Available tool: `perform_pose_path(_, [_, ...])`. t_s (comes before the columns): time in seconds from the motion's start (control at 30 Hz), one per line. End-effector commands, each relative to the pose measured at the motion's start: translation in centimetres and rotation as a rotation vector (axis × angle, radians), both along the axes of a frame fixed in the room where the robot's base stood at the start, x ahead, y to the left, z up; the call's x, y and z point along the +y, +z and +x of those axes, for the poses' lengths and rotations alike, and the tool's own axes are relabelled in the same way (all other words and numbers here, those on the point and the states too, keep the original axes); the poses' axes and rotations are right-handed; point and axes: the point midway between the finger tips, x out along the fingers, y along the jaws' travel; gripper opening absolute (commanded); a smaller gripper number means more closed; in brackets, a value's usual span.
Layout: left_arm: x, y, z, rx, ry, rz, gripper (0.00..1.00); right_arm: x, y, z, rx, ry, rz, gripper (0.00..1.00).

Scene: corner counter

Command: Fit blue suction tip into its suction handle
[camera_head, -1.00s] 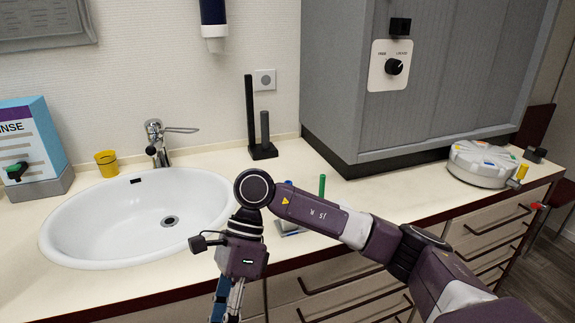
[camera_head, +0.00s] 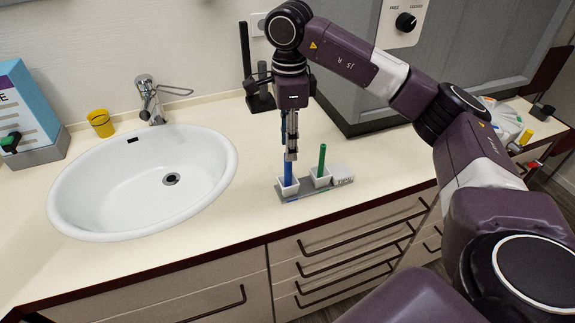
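The blue suction tip (camera_head: 288,172) stands upright in a white cup of a small grey rack (camera_head: 310,191) on the counter. My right gripper (camera_head: 291,155) points down directly above it, its fingers at the tip's upper end. The fingers show nearly edge-on, so I cannot tell whether they are open or closed on it. A green tip (camera_head: 321,159) stands in the other cup to the right. A yellow handle-like piece (camera_head: 526,137) is at the far right beside a white round device (camera_head: 503,117). I cannot identify a blue suction handle. My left gripper is not in view.
A white sink (camera_head: 110,200) with a tap (camera_head: 148,100) is left of the rack. A yellow cup (camera_head: 101,123) and a blue box (camera_head: 25,110) stand behind it. A black stand (camera_head: 260,102) and grey cabinet (camera_head: 450,50) are behind my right arm. Counter is free around the rack.

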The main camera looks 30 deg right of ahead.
Motion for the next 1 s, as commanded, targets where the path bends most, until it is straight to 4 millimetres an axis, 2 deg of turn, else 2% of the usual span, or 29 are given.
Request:
perform_pose_path(0.3, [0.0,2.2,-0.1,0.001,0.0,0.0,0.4,0.1,-3.9,0.1,0.005,0.0,0.0,0.34])
perform_pose_path(0.43, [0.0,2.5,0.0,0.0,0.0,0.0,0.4,0.1,-5.7,0.1,0.004,0.0,-0.001,0.34])
perform_pose_path(0.73, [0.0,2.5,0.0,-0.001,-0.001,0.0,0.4,0.2,-6.5,0.2,0.0,0.001,0.0,0.34])
perform_pose_path(0.77, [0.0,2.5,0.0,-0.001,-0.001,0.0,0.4,0.2,-6.5,0.2,0.0,0.001,0.0,0.33])
perform_pose_path(1.0, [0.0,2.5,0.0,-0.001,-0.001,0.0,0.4,0.2,-6.5,0.2,0.0,0.001,0.0,0.07])
